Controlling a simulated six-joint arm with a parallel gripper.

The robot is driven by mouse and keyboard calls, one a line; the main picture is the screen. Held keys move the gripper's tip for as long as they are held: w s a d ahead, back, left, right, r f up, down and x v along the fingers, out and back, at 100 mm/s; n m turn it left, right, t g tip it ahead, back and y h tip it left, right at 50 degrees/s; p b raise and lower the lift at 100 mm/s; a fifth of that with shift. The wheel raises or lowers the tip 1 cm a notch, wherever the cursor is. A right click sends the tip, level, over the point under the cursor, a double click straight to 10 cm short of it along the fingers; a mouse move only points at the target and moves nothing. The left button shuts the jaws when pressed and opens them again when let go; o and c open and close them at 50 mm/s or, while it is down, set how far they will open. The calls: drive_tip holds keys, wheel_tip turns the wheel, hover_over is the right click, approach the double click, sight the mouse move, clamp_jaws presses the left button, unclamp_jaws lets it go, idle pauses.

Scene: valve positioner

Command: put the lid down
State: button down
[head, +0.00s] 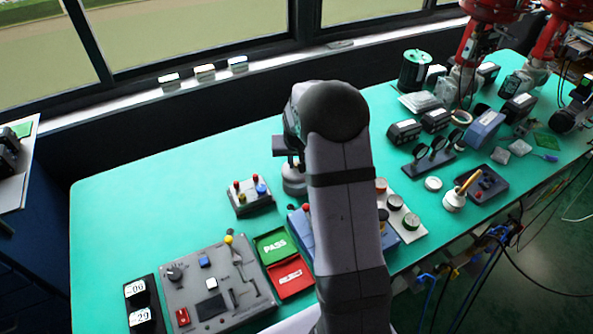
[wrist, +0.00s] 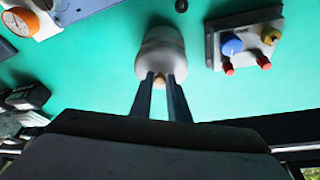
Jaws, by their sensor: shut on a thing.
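The lid (wrist: 160,52) looks like a pale grey rounded piece with a small tan knob in the wrist view. My gripper (wrist: 160,82) has its two dark fingers shut on that knob. In the head view my gripper (head: 291,157) is partly hidden behind my arm, and the grey lid (head: 294,182) shows just below it, low over the green table (head: 150,195). I cannot tell whether the lid touches the table or something under it.
A button box (head: 250,197) stands left of the lid; it also shows in the wrist view (wrist: 238,45). A control panel (head: 215,290), a green PASS tray (head: 271,246) and a red tray (head: 290,277) lie in front. The table's back left is clear.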

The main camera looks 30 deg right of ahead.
sight(296, 167)
drive_tip(key=shift+r+b, duration=0.4)
drive_tip(key=shift+r, duration=2.4)
drive_tip(key=shift+w+a, duration=0.1)
drive_tip(key=a+f+n+y+b, duration=0.1)
drive_tip(key=a+n, duration=0.1)
drive_tip(key=a, duration=1.2)
drive_tip(key=s+a+f+n+b, duration=0.1)
drive_tip(key=a+f+n, duration=0.1)
drive_tip(key=a, duration=1.3)
drive_tip(key=shift+a+f+n+t+y, duration=0.2)
drive_tip(key=shift+n+t+y, duration=0.15)
drive_tip(key=shift+n, duration=0.25)
drive_tip(key=shift+f, duration=4.9)
drive_tip(key=shift+f, duration=0.25)
